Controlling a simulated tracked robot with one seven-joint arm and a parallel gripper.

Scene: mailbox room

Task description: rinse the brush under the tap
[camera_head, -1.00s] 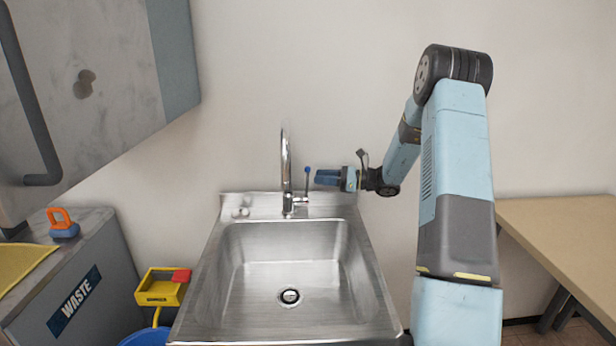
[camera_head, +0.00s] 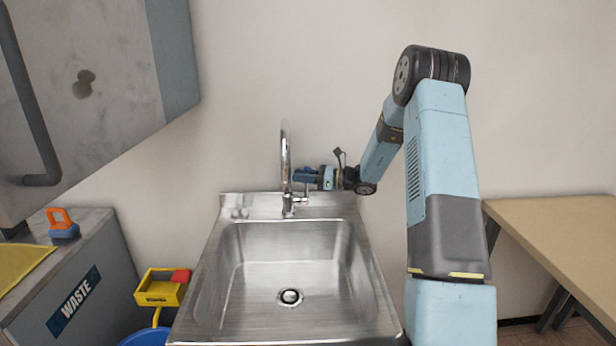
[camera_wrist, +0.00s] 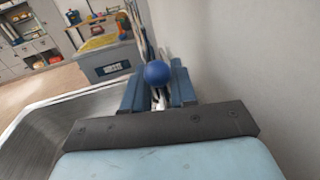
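The sink (camera_head: 215,285) has a chrome tap (camera_head: 285,165) at its back edge, with no water visible. The tap's blue ball-tipped lever shows in the wrist view as a ball (camera_wrist: 157,73) between my gripper's fingers (camera_wrist: 156,92). The fingers look apart on either side of it; contact is unclear. In the head view my gripper (camera_head: 305,178) is just right of the spout, over the lever, hiding most of it. An orange-handled blue block (camera_head: 64,226), which looks like the brush, sits on the grey counter at left.
The waste cabinet (camera_head: 85,275) is left of the sink. A yellow holder with a red piece (camera_head: 163,287) stands beside a blue bucket (camera_head: 145,338). A wooden table (camera_head: 565,235) is at right. The sink basin is empty.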

